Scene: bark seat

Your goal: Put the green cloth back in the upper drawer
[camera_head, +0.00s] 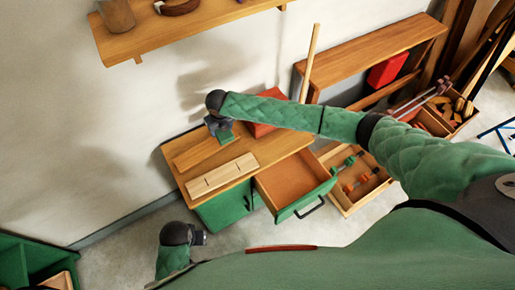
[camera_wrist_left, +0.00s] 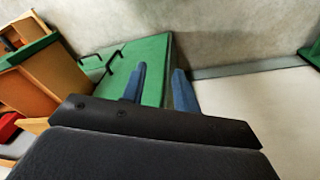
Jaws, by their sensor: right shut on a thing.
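The cabinet (camera_head: 222,207) has a wooden top and green fronts. Its upper drawer (camera_head: 283,180) is pulled open, and the part of its inside that shows looks empty. My right gripper (camera_head: 221,128) is over the back of the cabinet top, left of the open drawer. It is shut on the green cloth (camera_head: 226,137), a small patch that shows just below the fingers. I cannot tell whether the cloth touches the top. My left gripper (camera_head: 203,238) is low in front of the cabinet. Its blue fingers stand apart and empty in the left wrist view (camera_wrist_left: 160,85).
Light wooden blocks (camera_head: 222,175) lie on the cabinet top. A red box (camera_head: 262,120) stands behind my right arm. A wooden crate with tools (camera_head: 360,182) sits right of the drawer. A wall shelf (camera_head: 180,30) hangs above.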

